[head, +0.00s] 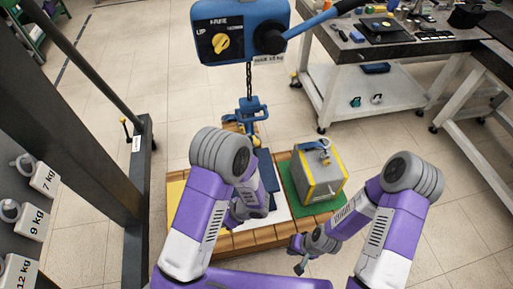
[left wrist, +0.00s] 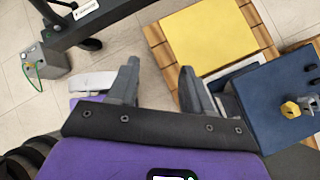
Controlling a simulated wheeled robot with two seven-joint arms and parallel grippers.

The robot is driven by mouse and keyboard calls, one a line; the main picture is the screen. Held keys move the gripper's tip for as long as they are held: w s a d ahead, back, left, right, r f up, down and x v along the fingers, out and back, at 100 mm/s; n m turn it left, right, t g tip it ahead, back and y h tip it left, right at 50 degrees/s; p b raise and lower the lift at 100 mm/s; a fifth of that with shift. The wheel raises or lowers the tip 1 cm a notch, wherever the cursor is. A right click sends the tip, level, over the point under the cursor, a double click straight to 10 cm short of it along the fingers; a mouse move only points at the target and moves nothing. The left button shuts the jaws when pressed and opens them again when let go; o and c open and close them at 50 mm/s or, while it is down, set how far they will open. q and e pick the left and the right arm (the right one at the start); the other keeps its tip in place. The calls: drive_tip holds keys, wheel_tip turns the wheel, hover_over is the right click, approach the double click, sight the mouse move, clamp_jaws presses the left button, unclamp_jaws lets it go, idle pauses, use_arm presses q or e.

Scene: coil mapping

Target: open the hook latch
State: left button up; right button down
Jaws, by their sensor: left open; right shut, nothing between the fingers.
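A blue hook block (head: 252,110) hangs on a chain below the blue hoist (head: 240,33) in the head view. Its latch is too small to make out. My left gripper (left wrist: 158,85) is open and empty in the left wrist view. In the head view its arm hides much of it, low beside the blue box (head: 268,178) and below the hook. The blue box also shows in the left wrist view (left wrist: 265,85), with a yellow fitting (left wrist: 290,108) on top. My right gripper (head: 301,262) is shut and empty in front of the pallet, apart from the hook.
A grey box with yellow edges (head: 320,175) stands on a green mat (head: 297,190) on the wooden pallet (head: 235,240). A yellow mat (left wrist: 205,38) lies on the pallet's left part. A dark post (head: 140,190) stands left; a cluttered workbench (head: 350,52) is at the upper right.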

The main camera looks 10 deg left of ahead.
use_arm(q)
drive_tip(key=w+d+r+m+t+y+b, duration=0.1)
drive_tip(key=w+d+r+m+t, duration=0.2)
drive_tip(key=w+r+t, duration=0.15)
drive_tip(key=w+d+r+m+t+y, duration=0.1)
drive_tip(key=w+d+r+m+t, duration=0.1)
drive_tip(key=w+r+m+t, duration=0.3)
drive_tip(key=m+t+h+b, duration=0.1)
drive_tip(key=m+t+b, duration=0.15)
drive_tip(key=t, duration=0.35)
approach(258, 144)
drive_tip(key=p+x, duration=0.1)
drive_tip(key=x, duration=0.3)
drive_tip(key=b+x, duration=0.1)
drive_tip(key=x, duration=0.5)
drive_tip(key=shift+f, duration=0.2)
drive_tip(key=shift+w+a, duration=0.4)
drive_tip(key=shift+w, duration=0.15)
clamp_jaws()
